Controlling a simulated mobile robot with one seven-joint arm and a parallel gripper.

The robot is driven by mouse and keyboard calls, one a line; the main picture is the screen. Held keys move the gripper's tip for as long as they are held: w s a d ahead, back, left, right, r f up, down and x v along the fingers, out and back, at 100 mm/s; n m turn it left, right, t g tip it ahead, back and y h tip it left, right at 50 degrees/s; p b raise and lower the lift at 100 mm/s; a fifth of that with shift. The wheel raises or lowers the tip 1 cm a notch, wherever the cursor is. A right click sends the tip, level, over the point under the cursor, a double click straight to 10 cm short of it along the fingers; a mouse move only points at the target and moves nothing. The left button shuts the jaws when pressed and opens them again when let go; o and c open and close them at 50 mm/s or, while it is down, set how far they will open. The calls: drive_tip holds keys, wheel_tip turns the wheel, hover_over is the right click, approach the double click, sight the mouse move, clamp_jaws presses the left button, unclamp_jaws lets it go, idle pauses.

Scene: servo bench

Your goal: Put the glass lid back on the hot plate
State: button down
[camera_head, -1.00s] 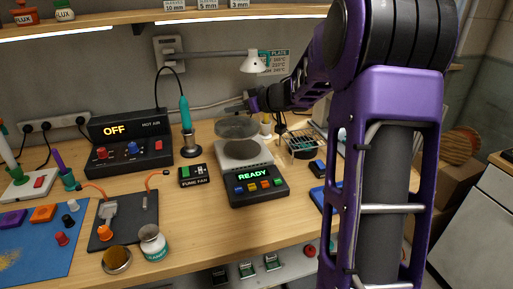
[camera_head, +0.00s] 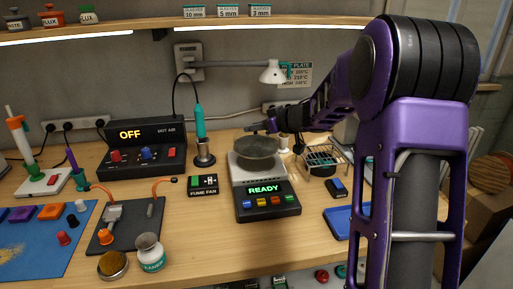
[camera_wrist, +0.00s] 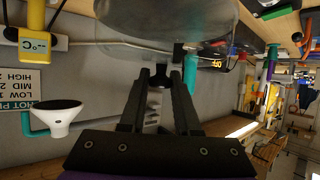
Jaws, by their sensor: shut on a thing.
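The round glass lid (camera_head: 257,149) is over the hot plate (camera_head: 268,201), which has a lit READY display and several coloured buttons. The lid covers the plate's dark heating disc in the head view; I cannot tell whether it touches the plate or hovers just above. My gripper (camera_head: 272,126) is at the lid's far upper side, shut on its handle. In the wrist view the fingers (camera_wrist: 162,85) reach to the dark knob, and the clear lid (camera_wrist: 165,22) spreads across the top.
A wire stand (camera_head: 322,160) is right of the hot plate. The hot air station (camera_head: 142,148), teal iron (camera_head: 201,125) and fume fan switch (camera_head: 203,185) are to the left. A white lamp (camera_head: 273,73) hangs behind. Bare wood lies in front of the plate.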

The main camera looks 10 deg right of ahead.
drive_tip(key=shift+f+b, duration=0.9)
drive_tip(key=shift+f, duration=1.5)
drive_tip(key=shift+f, duration=0.35)
drive_tip(key=c, duration=0.6)
unclamp_jaws()
drive_tip(key=shift+r, duration=0.1)
drive_tip(key=shift+r, duration=0.3)
drive_tip(key=p+v, duration=0.2)
drive_tip(key=v, duration=1)
drive_tip(key=shift+p, duration=0.3)
